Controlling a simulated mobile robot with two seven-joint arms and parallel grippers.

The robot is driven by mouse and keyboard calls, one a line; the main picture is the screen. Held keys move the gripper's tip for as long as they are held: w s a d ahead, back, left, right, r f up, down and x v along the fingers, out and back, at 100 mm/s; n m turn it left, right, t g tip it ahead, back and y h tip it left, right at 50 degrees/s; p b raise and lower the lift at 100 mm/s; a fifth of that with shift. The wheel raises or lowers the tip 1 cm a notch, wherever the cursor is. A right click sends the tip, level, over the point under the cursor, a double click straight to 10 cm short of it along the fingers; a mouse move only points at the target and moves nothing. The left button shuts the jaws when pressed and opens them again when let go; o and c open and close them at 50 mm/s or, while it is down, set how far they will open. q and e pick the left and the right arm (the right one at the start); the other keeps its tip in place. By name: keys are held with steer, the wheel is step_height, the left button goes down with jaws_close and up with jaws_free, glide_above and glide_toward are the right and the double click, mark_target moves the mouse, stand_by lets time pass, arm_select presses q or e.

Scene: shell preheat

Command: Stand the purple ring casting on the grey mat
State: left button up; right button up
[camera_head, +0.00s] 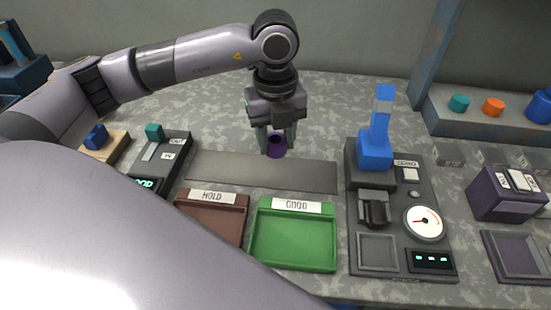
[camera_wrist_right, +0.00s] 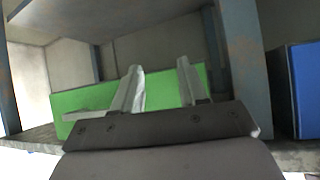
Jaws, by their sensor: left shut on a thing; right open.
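The purple ring casting (camera_head: 276,146) is in the jaws of my left gripper (camera_head: 277,140), which points down in the head view. The gripper is shut on it, and its fingers partly cover it. The ring looks upright with its opening facing up. The grey mat (camera_head: 300,174) is a flat strip in the middle of the table. The ring's lower edge overlaps the mat's far edge in the picture; I cannot tell whether it touches. My right gripper (camera_wrist_right: 160,85) is open and empty in the right wrist view, in front of a green panel.
A brown HOLD tray (camera_head: 212,218) and a green GOOD tray (camera_head: 293,245) lie just in front of the mat. A station with a blue lever (camera_head: 376,140) and a dial (camera_head: 425,222) stands to the right. A switch box (camera_head: 163,160) stands left. The mat is bare.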

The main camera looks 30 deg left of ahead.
mark_target(276, 172)
arm_select(q)
steer(key=shift+f, duration=2.95)
steer(key=shift+f, duration=0.15)
steer(key=o, duration=1.2)
steer(key=shift+c, duration=0.2)
step_height(276, 172, up, 12)
